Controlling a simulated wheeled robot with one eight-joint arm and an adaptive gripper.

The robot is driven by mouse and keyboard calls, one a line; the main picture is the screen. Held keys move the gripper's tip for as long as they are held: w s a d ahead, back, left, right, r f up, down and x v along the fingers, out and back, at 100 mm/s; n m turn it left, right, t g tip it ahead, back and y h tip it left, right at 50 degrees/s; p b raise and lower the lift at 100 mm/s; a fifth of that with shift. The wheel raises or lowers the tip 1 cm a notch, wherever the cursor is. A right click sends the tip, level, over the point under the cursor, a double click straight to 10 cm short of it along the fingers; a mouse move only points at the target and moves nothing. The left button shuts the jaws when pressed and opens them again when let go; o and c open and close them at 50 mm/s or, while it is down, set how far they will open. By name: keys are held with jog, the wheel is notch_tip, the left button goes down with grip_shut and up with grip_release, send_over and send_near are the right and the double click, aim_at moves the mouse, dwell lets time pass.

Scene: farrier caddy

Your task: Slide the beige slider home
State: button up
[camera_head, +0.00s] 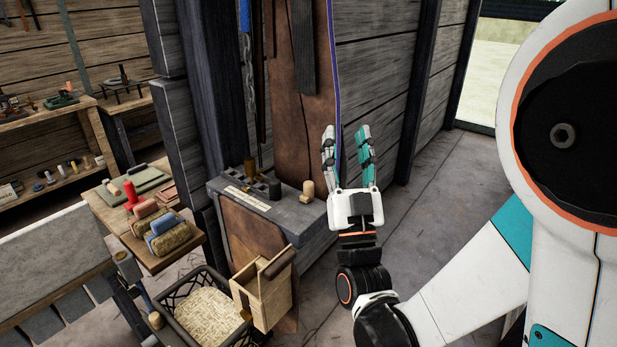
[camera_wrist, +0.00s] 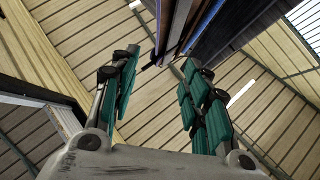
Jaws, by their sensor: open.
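The beige thing that best fits the slider is a pale wooden box (camera_head: 262,297) with a dark brown roll on its upper edge. It sits against the front of the grey cabinet (camera_head: 312,224), above a black basket; I cannot tell for sure that it is the slider or how far it stands out. A small beige cylinder (camera_head: 308,190) stands upright on the cabinet top. My gripper (camera_head: 346,135) is open and empty, pointing up, right of the cabinet and apart from both. The wrist view shows the parted fingers (camera_wrist: 160,60) with only roof and wall behind them.
A black basket (camera_head: 180,304) with a woven pale filling is at lower left. A small wooden table (camera_head: 150,262) holds brushes and a red bottle. Dark blocks (camera_head: 262,185) stand on the cabinet top. The floor (camera_head: 440,215) right of my gripper is clear.

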jog(key=n+y, duration=0.3)
jog(key=y, duration=0.1)
jog(key=n+g+y, duration=0.5)
jog(key=g, duration=0.8)
send_near(312, 186)
jog(key=b+x, duration=0.1)
jog(key=x, duration=1)
jog(key=shift+w, duration=0.15)
grip_shut()
